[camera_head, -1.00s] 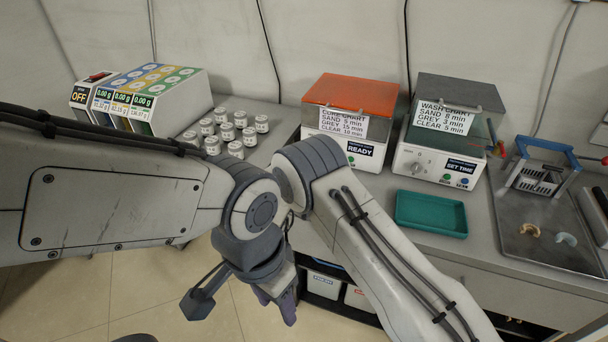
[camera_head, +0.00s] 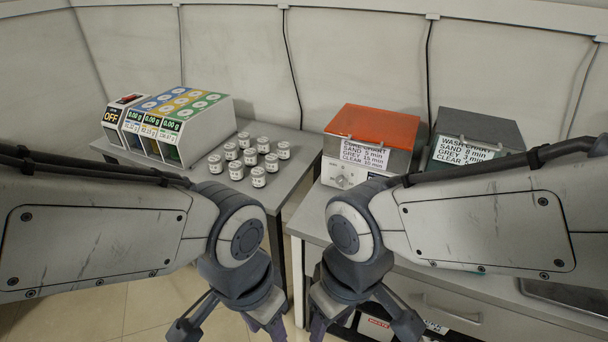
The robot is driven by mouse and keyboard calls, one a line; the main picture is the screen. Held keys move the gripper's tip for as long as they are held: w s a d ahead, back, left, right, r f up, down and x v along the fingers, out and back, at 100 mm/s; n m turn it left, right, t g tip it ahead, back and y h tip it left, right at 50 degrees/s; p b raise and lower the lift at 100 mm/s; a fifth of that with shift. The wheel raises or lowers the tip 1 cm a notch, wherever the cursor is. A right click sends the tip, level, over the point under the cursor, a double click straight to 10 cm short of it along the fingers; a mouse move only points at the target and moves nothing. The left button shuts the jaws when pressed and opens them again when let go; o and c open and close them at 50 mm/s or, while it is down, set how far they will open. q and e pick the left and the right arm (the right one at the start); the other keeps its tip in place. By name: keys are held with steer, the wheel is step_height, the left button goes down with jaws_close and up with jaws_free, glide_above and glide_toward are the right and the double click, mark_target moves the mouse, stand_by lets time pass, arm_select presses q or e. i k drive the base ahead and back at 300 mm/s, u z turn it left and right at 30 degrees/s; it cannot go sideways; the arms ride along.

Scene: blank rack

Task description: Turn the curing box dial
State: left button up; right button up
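The curing box (camera_head: 372,125) has an orange lid and a cure chart label on its front. It stands on the bench right of centre. Its dial (camera_head: 343,180) shows as a pale knob on the front panel's left, just above my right arm; the panel's right part is hidden by that arm. My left gripper (camera_head: 268,322) hangs low at the bottom, left of and below the box, apart from it. My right gripper (camera_head: 322,325) hangs beside it, below the box and in front of the bench. Both fingertips are cut off or unclear, so their opening cannot be told.
A wash box (camera_head: 478,125) with a dark lid stands right of the curing box, its front hidden by my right arm. Several white jars (camera_head: 250,157) and a dispenser (camera_head: 172,125) with coloured panels stand on the left bench. A gap separates the benches.

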mark_target(340, 180)
steer(key=u, duration=1.35)
steer(key=i, duration=2.85)
steer(key=z, duration=3.6)
